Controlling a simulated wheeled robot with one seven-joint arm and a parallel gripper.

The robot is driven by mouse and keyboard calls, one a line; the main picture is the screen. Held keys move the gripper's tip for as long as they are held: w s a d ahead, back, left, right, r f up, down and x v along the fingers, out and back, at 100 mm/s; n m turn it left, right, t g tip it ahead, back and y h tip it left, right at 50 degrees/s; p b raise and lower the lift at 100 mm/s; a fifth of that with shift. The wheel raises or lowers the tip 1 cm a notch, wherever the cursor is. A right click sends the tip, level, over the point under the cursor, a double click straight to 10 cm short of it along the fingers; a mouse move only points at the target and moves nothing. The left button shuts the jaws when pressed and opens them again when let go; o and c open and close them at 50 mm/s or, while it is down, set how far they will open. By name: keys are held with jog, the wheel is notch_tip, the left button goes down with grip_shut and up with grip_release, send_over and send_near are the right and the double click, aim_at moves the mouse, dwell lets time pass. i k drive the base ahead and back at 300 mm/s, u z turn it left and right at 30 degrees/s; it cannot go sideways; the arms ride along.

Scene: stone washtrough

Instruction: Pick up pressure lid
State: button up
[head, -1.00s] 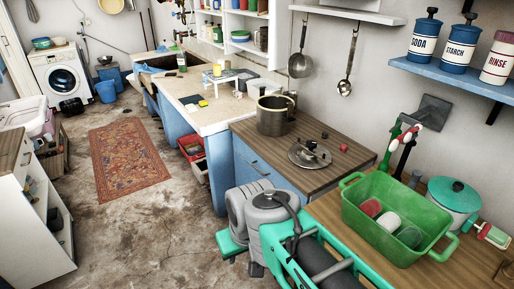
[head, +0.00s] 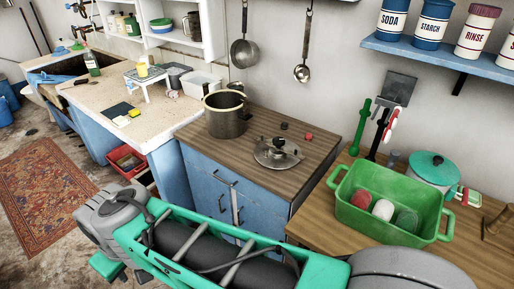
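The pressure lid (head: 277,153) is a round, shiny metal disc with a dark handle on top. It lies on the wooden top of the blue cabinet (head: 225,185), right of the metal pot (head: 227,114). The pot stands upright and open. My teal and grey arm crosses the bottom of the head view, in front of the cabinet and apart from the lid. My gripper is not visible in this view.
Two small knobs, one dark (head: 284,126) and one red (head: 308,136), lie behind the lid. A green tub (head: 392,222) with colored items stands on the right counter (head: 345,190). Two ladles (head: 244,52) hang above. The wood around the lid is mostly clear.

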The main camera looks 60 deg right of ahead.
aim_at(270, 157)
jog(key=z, duration=0.3)
jog(key=i, duration=0.85)
jog(key=z, duration=1.05)
jog(key=i, duration=0.6)
jog(key=z, duration=0.55)
